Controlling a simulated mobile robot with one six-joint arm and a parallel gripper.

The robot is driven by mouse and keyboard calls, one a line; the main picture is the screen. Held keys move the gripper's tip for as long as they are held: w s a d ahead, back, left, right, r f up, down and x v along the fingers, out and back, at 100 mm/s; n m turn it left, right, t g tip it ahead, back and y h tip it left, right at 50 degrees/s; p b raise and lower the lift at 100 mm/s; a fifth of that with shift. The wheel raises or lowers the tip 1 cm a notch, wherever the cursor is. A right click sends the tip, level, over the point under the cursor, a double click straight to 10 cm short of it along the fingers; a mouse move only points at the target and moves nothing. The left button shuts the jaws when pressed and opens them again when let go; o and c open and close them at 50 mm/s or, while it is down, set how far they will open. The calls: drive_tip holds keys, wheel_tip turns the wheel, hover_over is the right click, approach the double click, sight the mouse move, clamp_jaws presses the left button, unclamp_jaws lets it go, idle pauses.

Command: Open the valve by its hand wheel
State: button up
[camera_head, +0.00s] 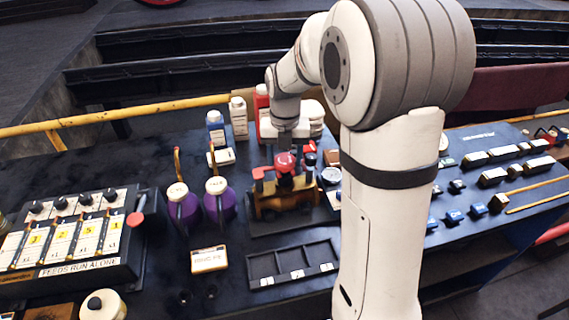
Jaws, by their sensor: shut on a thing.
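The valve (268,208) is a small brass-coloured body on a dark plate near the middle of the bench in the head view. A red hand wheel (284,160) sits on top of it, with more red parts to either side. My gripper (286,150) points down from above at the red wheel and is shut on it. The fingers are small and dark here, and their exact grip on the rim is hard to make out. My arm stands in front and to the right, hiding part of the bench behind it.
Two purple jugs (218,199) with upright handles stand left of the valve. White, blue and red bottles (215,129) stand behind it. A lubricator box (70,240) is at left; a yellow rail (120,113) runs behind.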

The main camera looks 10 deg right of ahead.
sight(285, 160)
drive_tip(key=o, duration=1.1)
drive_tip(key=shift+c, duration=1.1)
drive_tip(key=shift+r+p, duration=2.15)
drive_tip(key=shift+r, duration=0.85)
